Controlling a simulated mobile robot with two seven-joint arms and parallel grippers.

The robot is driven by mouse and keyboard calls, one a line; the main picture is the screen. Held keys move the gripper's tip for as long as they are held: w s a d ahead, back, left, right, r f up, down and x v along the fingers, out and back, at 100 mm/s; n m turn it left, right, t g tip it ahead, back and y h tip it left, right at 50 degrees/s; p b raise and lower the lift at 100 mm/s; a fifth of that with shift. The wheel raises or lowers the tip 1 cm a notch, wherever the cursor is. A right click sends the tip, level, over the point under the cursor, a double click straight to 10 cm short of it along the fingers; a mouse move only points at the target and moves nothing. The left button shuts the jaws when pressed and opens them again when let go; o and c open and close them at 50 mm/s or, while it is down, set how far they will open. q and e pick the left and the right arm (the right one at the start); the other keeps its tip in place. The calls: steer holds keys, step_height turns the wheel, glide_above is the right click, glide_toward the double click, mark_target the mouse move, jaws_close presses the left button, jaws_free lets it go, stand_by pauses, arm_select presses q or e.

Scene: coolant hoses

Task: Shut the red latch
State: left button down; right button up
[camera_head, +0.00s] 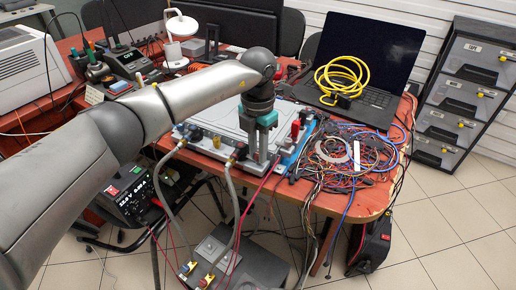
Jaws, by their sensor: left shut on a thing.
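My left arm reaches in from the left, and my left gripper (257,163) points down at the front edge of a flat grey battery-like unit (222,112). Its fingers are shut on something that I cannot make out. A hose with a brass-coloured fitting (237,156) is just left of the fingers. A second hose (166,185) joins the unit further left. Both run down to a dark box (255,268) with small red, blue and yellow parts at its ports (208,280). I cannot tell for sure which red part is the latch. My right gripper is not in view.
Tangled wires (340,152) cover the right of the red table (378,200). A laptop (370,58) with a coiled yellow cable (340,78) stands behind. Drawers (465,95) stand at the right. A power supply (132,195) sits below left. Tiled floor is free at lower right.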

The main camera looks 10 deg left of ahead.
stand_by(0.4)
arm_select(q)
steer(key=c, duration=0.7)
jaws_free()
steer(key=shift+r, duration=0.65)
step_height(320, 180, up, 14)
steer(key=p, duration=0.4)
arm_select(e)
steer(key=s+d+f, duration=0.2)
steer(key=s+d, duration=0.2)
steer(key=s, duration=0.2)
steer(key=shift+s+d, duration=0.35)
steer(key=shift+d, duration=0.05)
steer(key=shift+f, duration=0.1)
